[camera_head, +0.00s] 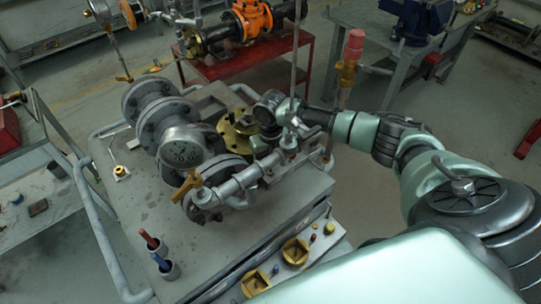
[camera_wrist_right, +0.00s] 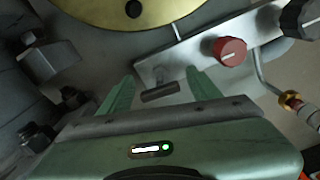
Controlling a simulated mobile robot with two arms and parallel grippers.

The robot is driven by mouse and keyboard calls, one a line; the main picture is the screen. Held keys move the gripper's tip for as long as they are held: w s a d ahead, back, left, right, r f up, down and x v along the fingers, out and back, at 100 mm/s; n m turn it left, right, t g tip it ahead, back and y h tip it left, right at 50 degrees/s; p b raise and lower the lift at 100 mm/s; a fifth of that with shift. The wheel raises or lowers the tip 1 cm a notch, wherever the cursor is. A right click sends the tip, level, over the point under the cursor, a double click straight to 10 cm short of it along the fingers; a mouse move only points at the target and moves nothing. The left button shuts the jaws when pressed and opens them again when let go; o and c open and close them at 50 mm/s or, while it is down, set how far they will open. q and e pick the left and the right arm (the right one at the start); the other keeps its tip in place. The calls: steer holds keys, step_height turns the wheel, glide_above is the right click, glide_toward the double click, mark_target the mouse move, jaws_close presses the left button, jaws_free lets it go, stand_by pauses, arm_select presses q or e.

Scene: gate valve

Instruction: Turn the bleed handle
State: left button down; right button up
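In the right wrist view, a small dark T-shaped handle (camera_wrist_right: 161,91), which looks like the bleed handle, stands out from a grey metal bracket (camera_wrist_right: 205,45). My right gripper (camera_wrist_right: 160,76) is open, with one green finger on each side of the handle. A gap shows between the handle and each finger, and the handle's crossbar lies across the space between them. In the head view, my right arm reaches in from the right to the valve assembly (camera_head: 181,147), beside the brass flange (camera_head: 236,131). The fingers cannot be made out there. My left gripper is out of view.
A red knob (camera_wrist_right: 230,50) sits on the bracket close to the right finger. Bolts (camera_wrist_right: 72,97) lie left of the gripper. Pipework and a yellow-handled valve (camera_head: 187,186) crowd the bench (camera_head: 130,215). A red stand (camera_head: 262,62) is behind.

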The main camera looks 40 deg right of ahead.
steer(key=shift+r+b, duration=0.75)
steer(key=shift+r, duration=3.15)
